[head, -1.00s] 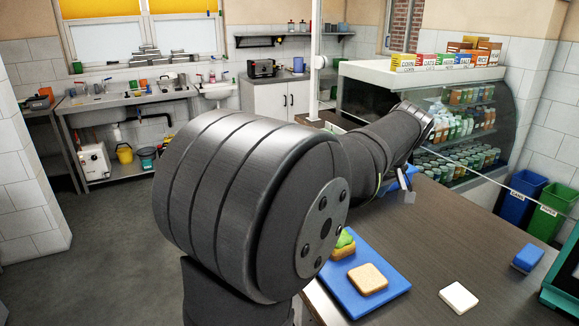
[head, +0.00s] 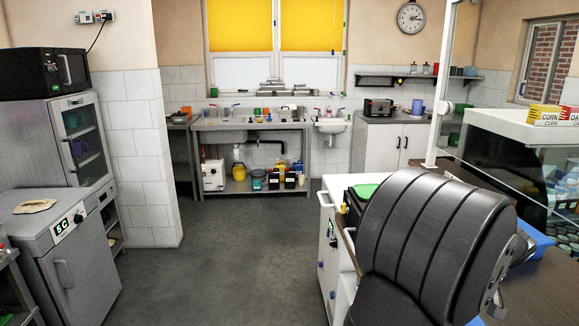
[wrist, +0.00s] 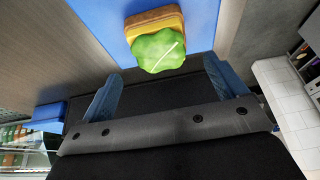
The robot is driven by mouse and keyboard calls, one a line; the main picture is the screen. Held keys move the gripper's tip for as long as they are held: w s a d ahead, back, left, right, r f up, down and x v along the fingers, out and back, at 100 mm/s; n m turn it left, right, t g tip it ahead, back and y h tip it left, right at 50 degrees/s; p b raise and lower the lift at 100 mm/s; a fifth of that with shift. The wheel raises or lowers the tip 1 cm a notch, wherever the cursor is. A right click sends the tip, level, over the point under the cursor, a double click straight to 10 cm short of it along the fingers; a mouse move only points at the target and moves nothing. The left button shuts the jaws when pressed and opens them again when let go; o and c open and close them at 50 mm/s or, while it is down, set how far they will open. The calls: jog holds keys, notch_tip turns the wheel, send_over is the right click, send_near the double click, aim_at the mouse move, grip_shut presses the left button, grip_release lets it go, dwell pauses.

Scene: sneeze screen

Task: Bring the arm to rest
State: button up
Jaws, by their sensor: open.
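My arm fills the lower right of the head view, its dark ribbed link standing over the counter (head: 545,290). My gripper is not clearly visible there. In the wrist view my gripper (wrist: 162,70) is open, its two blue fingers wide apart with nothing held between them. Beyond the fingertips, a piece of bread (wrist: 150,20) topped with a green lettuce leaf (wrist: 160,50) sits on a blue board (wrist: 100,20). I cannot tell the exact gap between the fingers and the lettuce.
A glass display case (head: 500,125) stands right of my arm. A white cabinet with a green-topped item (head: 365,191) is just left of my arm. The floor (head: 225,270) is clear. A blue block (wrist: 50,112) lies on the counter.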

jog(key=x, duration=0.3)
jog(key=shift+w+f, duration=0.1)
jog(key=shift+f, duration=0.15)
jog(key=shift+r, duration=0.2)
jog(key=shift+r, duration=0.1)
jog(key=v, duration=1.6)
jog(key=x, duration=1.6)
jog(key=shift+f, duration=0.35)
jog(key=r, duration=0.6)
jog(key=shift+s+r, duration=0.25)
jog(key=shift+r, duration=0.05)
jog(key=s+a+m+g+h, duration=0.1)
jog(key=s+m, duration=0.9)
jog(key=s, duration=1.5)
jog(key=a+r+h, duration=0.1)
jog(key=h, duration=0.1)
jog(key=shift+s+a+g+h, duration=0.2)
jog(key=shift+g+h, duration=0.1)
